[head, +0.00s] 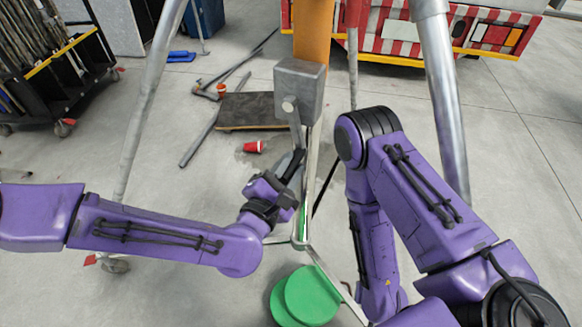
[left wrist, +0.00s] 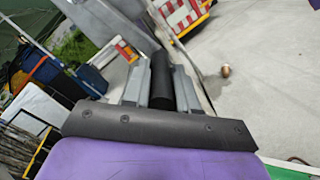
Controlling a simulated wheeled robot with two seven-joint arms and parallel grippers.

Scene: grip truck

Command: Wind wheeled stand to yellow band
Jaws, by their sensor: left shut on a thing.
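The wheeled stand has a metal post with a grey winch box (head: 300,88) in the middle of the head view. A crank arm (head: 296,128) hangs down from the box. An orange-yellow section of the post (head: 313,35) shows above the box and is cut off by the top edge. My left gripper (head: 291,166) is at the lower end of the crank, shut on its dark handle. In the left wrist view the black handle (left wrist: 161,80) sits between the two grey fingers. My right arm is bent at the right; its gripper is not visible.
Silver legs (head: 150,100) stand left and right, with a caster (head: 115,265) at lower left. Green discs (head: 306,297) lie at the stand's foot. A red cup (head: 254,147), a dark board (head: 245,111) and poles lie behind. A black cart (head: 55,85) stands left, a red-and-white vehicle (head: 400,35) behind.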

